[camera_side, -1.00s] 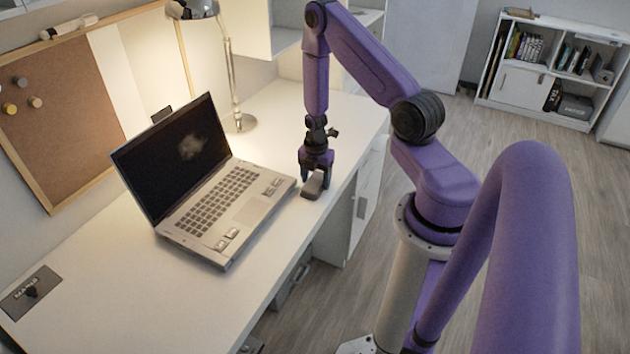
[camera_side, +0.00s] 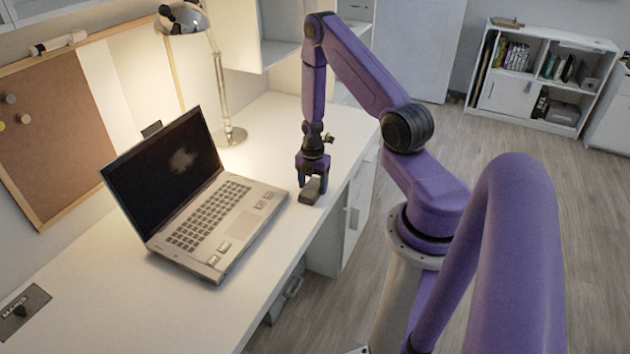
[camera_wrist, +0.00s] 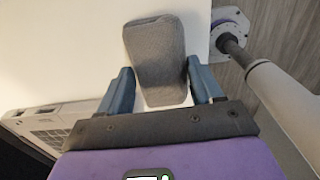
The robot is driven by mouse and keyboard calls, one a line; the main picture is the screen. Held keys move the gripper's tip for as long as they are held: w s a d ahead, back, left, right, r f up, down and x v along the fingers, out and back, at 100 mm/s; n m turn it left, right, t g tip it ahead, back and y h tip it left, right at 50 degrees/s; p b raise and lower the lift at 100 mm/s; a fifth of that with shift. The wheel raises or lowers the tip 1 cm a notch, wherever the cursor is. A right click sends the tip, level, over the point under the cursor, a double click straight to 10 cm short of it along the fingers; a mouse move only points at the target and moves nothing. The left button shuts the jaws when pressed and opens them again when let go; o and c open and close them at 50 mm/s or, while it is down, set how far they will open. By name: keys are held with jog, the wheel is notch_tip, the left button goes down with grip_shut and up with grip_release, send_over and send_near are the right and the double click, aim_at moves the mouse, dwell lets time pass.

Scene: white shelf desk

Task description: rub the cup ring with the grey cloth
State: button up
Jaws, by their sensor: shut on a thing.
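The grey cloth (camera_wrist: 155,52) is a folded, padded block between my two blue fingers in the wrist view. In the side view the grey cloth (camera_side: 310,190) is low at the desk's right edge, beside the laptop. My gripper (camera_side: 312,182) points down and is shut on the cloth; it also shows in the wrist view (camera_wrist: 157,85). The cloth appears to be at the desk surface, but I cannot tell for sure that it touches. I cannot make out the cup ring in either view.
An open laptop (camera_side: 215,220) stands just left of my gripper. A lamp (camera_side: 222,90) stands behind it. The white desk (camera_side: 100,300) is bare in front of the laptop except for a dark plate (camera_side: 22,312) at far left. The desk's right edge is close to the cloth.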

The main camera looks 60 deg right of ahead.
jog(key=shift+a, duration=2.8)
notch_tip(320, 180, up, 8)
